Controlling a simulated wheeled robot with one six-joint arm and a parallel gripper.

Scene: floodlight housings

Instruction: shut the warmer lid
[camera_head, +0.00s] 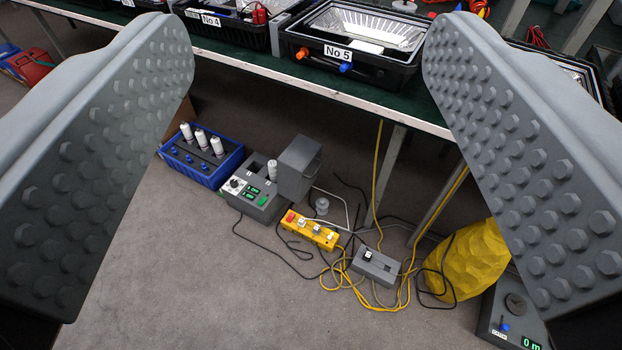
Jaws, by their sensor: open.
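The warmer (238,186) is a small grey box on the floor with a dial, green lit displays and a green switch on its front. Its grey lid (298,167) stands up at the box's right side, open. A white-capped bottle (272,170) shows in the warmer's opening beside the lid. My gripper (309,60) is open and empty. Its two studded grey fingers frame the left and right of the view, and the warmer shows between them, apart from both.
A blue crate (200,172) with white bottles stands left of the warmer. A yellow power strip (309,229), tangled cables and a yellow sack (470,262) lie to the right. A bench (265,68) with floodlight housings (352,42) runs behind. Floor in front is clear.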

